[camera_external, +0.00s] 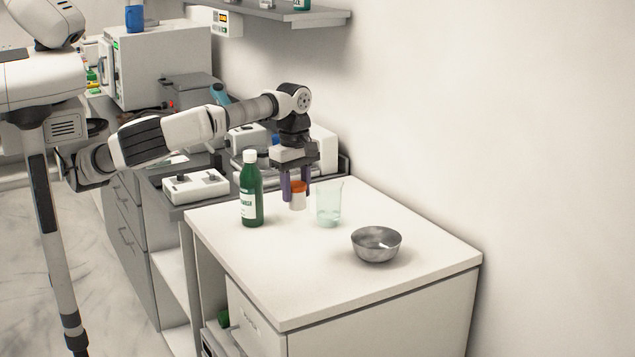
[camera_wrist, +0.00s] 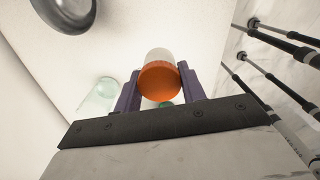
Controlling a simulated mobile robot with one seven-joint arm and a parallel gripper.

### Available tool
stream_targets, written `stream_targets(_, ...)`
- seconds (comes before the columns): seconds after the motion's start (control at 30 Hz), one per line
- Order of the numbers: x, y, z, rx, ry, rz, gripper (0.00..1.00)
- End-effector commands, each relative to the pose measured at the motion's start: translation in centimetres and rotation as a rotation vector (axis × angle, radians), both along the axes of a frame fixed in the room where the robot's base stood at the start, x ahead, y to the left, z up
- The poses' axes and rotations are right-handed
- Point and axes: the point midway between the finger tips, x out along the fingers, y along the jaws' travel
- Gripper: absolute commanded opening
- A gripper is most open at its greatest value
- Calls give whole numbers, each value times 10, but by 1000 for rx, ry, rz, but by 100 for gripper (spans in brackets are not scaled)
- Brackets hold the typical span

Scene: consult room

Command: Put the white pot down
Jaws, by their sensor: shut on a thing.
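The white pot (camera_external: 297,201) has an orange lid and is upright between the purple fingers of my gripper (camera_external: 295,186), over the back part of the white table. My gripper is shut on it. In the wrist view the pot's orange lid (camera_wrist: 160,82) faces the camera, with a finger on each side and its pale body beyond. I cannot tell whether the pot's base touches the tabletop (camera_external: 310,270).
A green bottle (camera_external: 250,190) stands left of the pot. A clear glass beaker (camera_external: 328,207) stands close on its right. A metal bowl (camera_external: 376,245) sits further right and nearer. A wall bounds the right side.

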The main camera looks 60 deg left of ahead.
Motion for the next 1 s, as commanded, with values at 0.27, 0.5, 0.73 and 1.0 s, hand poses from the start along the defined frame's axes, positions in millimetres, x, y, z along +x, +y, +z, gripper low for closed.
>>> stream_targets(0.27,-4,-98,57,6,5,27,19)
stream_targets(0.5,-14,-128,54,17,16,42,19)
stream_targets(0.73,-14,-128,-5,18,17,43,18)
stream_targets(1.0,-14,-128,-71,18,17,43,18)
